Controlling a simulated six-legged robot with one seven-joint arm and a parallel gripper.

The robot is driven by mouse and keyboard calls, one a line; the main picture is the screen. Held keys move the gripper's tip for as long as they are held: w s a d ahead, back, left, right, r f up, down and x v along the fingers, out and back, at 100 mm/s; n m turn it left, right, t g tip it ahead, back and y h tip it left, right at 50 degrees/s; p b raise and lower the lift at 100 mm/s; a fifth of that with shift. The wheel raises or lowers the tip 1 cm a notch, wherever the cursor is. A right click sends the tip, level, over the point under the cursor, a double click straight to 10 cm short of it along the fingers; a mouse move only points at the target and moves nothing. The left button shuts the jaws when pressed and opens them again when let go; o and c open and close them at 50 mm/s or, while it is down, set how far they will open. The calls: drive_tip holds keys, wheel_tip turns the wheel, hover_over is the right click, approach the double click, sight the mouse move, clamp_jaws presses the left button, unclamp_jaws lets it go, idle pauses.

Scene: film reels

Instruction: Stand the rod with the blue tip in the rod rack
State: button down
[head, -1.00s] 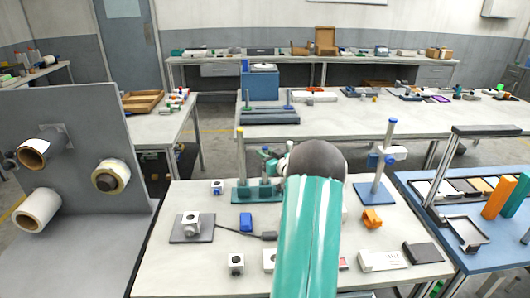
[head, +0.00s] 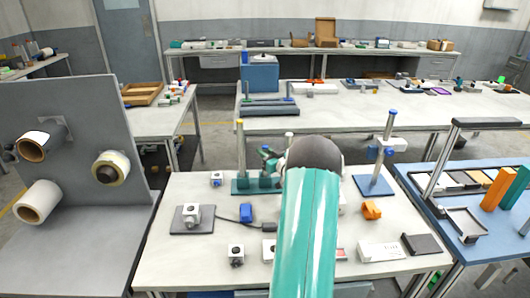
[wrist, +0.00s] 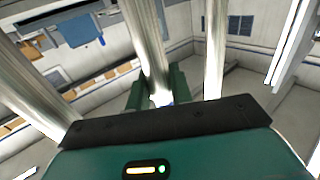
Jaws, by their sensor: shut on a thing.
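The green rod rack (head: 256,186) stands near the back of the front table, with a yellow-tipped rod (head: 240,145) upright at its left. In the wrist view my gripper (wrist: 158,92) is shut on a silver rod (wrist: 151,45), with its green fingers on both sides. A bit of blue shows at the rod's near end, between the fingers. In the head view my dark wrist and teal arm hide part of the rack's right side and most of the held rod. Whether the held rod touches the rack cannot be told.
A blue stand (head: 375,186) with a blue-topped post is right of the rack. A blue block (head: 246,213), an orange part (head: 371,210) and a grey pad (head: 191,222) lie on the front table. A grey panel with rolls (head: 75,150) stands at left.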

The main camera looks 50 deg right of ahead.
drive_tip(key=c, duration=1.2)
unclamp_jaws()
drive_tip(key=shift+f, duration=0.2)
drive_tip(key=shift+o, duration=0.2)
drive_tip(key=v, duration=1.4)
drive_tip(key=shift+w, duration=0.1)
